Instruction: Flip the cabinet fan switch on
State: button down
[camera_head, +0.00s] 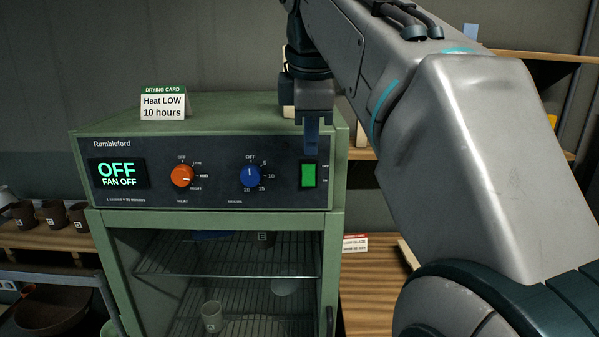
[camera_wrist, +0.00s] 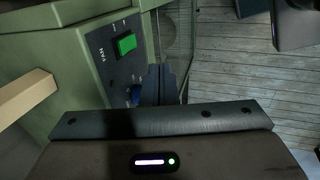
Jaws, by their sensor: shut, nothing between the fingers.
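The green fan switch (camera_head: 308,175) is a rocker at the right end of the dark control panel on the green drying cabinet (camera_head: 215,217). It also shows in the wrist view (camera_wrist: 126,44), beside the word FAN. The cabinet's display (camera_head: 118,173) reads OFF and FAN OFF. My gripper (camera_head: 311,148) is shut and empty, pointing down just above the switch in the head view. In the wrist view the closed fingers (camera_wrist: 160,84) are close to the panel, near the blue knob (camera_wrist: 134,95). I cannot tell whether they touch the panel.
The panel also holds an orange knob (camera_head: 182,176) and a blue knob (camera_head: 250,176). A drying card (camera_head: 163,104) reading Heat LOW, 10 hours stands on the cabinet. Wire shelves inside hold pots. Brown cups (camera_head: 53,214) stand on a shelf at left.

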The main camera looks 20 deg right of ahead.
aim_at(309, 172)
jog(key=w+f, duration=0.1)
jog(key=f, duration=0.1)
jog(key=w+d+f+p, duration=0.1)
jog(key=w+f, duration=0.1)
jog(key=f, duration=0.1)
jog(key=w+d+f, duration=0.1)
jog(key=w+f, duration=0.1)
jog(key=f, duration=0.1)
jog(key=shift+w+f+p, duration=0.15)
jog(key=shift+w+p, duration=0.1)
jog(key=shift+p, duration=0.05)
jog(key=shift+w+d+f, duration=0.1)
jog(key=shift+w+d, duration=0.05)
jog(key=shift+w, duration=0.25)
